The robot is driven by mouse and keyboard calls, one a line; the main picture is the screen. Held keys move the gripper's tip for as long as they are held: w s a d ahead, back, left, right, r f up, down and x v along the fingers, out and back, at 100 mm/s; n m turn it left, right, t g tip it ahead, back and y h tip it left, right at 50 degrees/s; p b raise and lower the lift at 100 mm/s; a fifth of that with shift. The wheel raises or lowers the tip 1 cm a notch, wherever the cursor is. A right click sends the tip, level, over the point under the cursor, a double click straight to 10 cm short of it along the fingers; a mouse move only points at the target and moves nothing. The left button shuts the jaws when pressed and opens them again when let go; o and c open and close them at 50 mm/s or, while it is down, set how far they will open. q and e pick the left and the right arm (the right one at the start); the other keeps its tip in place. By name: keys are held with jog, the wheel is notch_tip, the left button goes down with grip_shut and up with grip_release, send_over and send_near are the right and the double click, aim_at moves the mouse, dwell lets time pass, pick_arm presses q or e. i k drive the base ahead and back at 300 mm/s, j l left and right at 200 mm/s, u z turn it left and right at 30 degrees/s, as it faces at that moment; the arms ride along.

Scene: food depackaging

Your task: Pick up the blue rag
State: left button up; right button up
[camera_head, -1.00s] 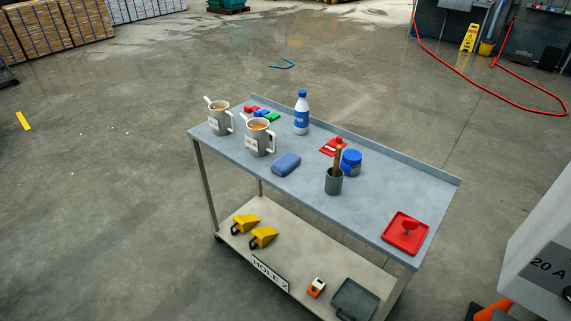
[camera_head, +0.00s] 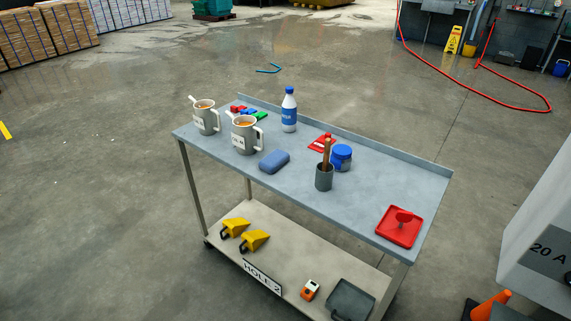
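The blue rag (camera_head: 274,161) looks like a folded, rounded blue block. It lies flat on the grey top of the cart (camera_head: 290,205), near its front edge, to the right of two mugs. Nothing touches it or covers it. Neither of my grippers shows in the head view.
Two mugs (camera_head: 244,137) stand left of the rag, and a white and blue bottle (camera_head: 289,112) stands behind it. To the right are a dark cup with sticks (camera_head: 324,178), a blue-lidded jar (camera_head: 341,157) and a red tray (camera_head: 400,227). A raised rim runs along the back.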

aim_at(270, 164)
jog(key=i+j+z, duration=0.15)
jog(key=z, duration=0.3)
jog(key=i+j+z, duration=0.1)
jog(key=j+z, duration=0.35)
